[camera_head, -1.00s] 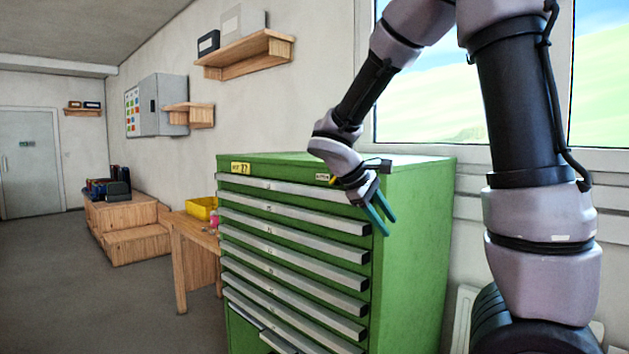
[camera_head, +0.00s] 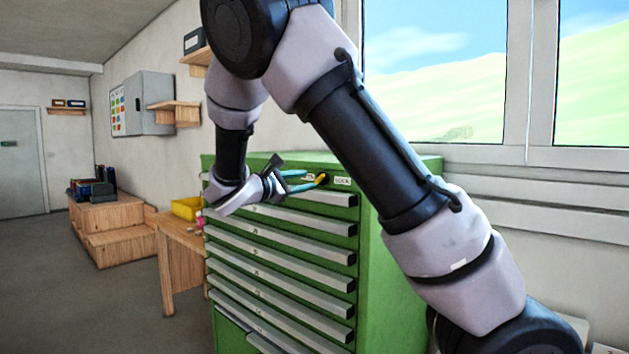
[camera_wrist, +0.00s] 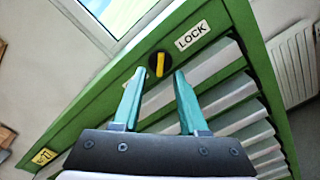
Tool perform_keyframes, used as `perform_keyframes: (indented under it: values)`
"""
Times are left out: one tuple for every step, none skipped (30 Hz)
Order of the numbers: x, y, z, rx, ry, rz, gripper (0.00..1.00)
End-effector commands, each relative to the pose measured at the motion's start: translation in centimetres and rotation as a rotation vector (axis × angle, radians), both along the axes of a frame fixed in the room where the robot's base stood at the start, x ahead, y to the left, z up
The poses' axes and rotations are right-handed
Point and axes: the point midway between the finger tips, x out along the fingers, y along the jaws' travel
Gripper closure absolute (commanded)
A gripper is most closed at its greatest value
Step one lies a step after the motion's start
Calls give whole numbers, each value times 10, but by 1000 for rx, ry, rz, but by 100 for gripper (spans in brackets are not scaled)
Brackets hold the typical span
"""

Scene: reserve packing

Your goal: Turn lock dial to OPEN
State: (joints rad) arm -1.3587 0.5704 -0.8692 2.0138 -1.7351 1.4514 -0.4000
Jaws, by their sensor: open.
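The green drawer cabinet (camera_head: 382,275) stands at the centre of the head view, its drawer fronts facing left. The lock dial (camera_wrist: 160,64) is a black disc with a yellow bar on the cabinet's top strip; it also shows in the head view (camera_head: 322,179). A white label reading LOCK (camera_wrist: 192,35) sits beside it. The yellow bar is nearly upright in the tilted wrist view. My gripper (camera_wrist: 159,78) is open and empty, its teal fingers pointing at the dial, one towards each side of it. Contact with the dial cannot be told.
Several closed-looking drawers with grey handles (camera_head: 290,243) run down the cabinet front below the dial. A yellow bin (camera_head: 187,208) stands on a wooden table (camera_head: 172,238) to the left. The window (camera_head: 430,75) is behind. Floor (camera_head: 90,310) at the left is clear.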

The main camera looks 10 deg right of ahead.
Motion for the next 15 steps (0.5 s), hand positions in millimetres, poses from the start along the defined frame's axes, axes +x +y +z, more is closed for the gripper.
perform_keyframes:
  values:
    - [6, -9, 0, 0, 1, -4, 57]
    - [9, -13, 0, 0, 1, -4, 57]
    - [12, -18, 0, 1, 2, -3, 57]
    - [15, -22, 0, 1, 2, -3, 57]
    - [17, -25, 0, 0, 1, -2, 57]
    - [20, -28, 0, -1, 1, -1, 57]
    - [22, -31, 0, -1, 2, -1, 57]
    - [24, -33, 0, 0, 1, -1, 57]
    - [25, -35, 0, 1, 1, -1, 57]
    - [26, -36, 0, 1, 1, -1, 57]
    - [27, -37, 0, 2, 1, -1, 57]
    - [27, -38, 0, 1, 1, 0, 57]
    - [28, -38, 0, 1, 1, 0, 57]
    - [28, -39, -1, 2, 1, 1, 57]
    - [28, -39, 0, 2, 1, 1, 57]
